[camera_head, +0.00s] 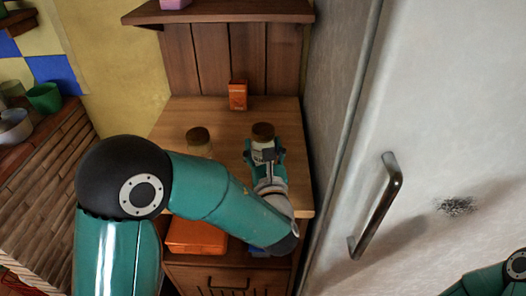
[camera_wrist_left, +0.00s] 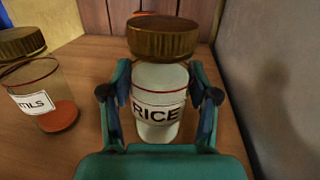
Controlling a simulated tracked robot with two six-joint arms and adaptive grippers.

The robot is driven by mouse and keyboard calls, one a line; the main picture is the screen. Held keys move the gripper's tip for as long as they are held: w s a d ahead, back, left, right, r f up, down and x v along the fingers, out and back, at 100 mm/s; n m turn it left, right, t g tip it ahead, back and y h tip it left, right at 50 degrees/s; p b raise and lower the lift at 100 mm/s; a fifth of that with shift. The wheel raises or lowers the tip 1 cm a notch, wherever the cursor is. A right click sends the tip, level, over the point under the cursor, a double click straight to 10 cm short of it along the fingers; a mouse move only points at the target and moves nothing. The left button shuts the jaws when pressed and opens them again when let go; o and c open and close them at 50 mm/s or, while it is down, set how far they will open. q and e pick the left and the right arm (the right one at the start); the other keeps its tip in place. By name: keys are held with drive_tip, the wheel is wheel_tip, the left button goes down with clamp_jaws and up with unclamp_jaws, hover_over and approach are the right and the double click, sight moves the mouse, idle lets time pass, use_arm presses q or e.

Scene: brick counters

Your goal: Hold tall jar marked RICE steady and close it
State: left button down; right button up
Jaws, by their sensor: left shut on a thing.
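The tall jar marked RICE (camera_wrist_left: 158,98) stands upright on the wooden counter, with pale contents and a red band. It also shows in the head view (camera_head: 263,147). A brown ribbed lid (camera_wrist_left: 162,38) sits at the top of the jar; I cannot tell whether it is fully closed. My left gripper (camera_head: 264,153) is shut on the jar, its fingers on either side of the body in the left wrist view (camera_wrist_left: 159,95). My right gripper is out of view; only part of that arm shows at the lower right of the head view.
A second brown-lidded jar (camera_wrist_left: 40,92) with reddish contents stands to the left. An orange box (camera_head: 237,95) stands behind on the counter (camera_head: 185,112). A grey wall and a white fridge door with a handle (camera_head: 378,205) bound the right. An orange container (camera_head: 195,236) lies below.

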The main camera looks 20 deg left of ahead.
use_arm(q)
drive_tip(key=shift+f, duration=0.65)
drive_tip(key=shift+c, duration=1.4)
unclamp_jaws()
drive_tip(key=b+v, duration=0.1)
drive_tip(key=v, duration=1.1)
drive_tip(key=shift+b, duration=0.35)
drive_tip(key=shift+f, duration=0.1)
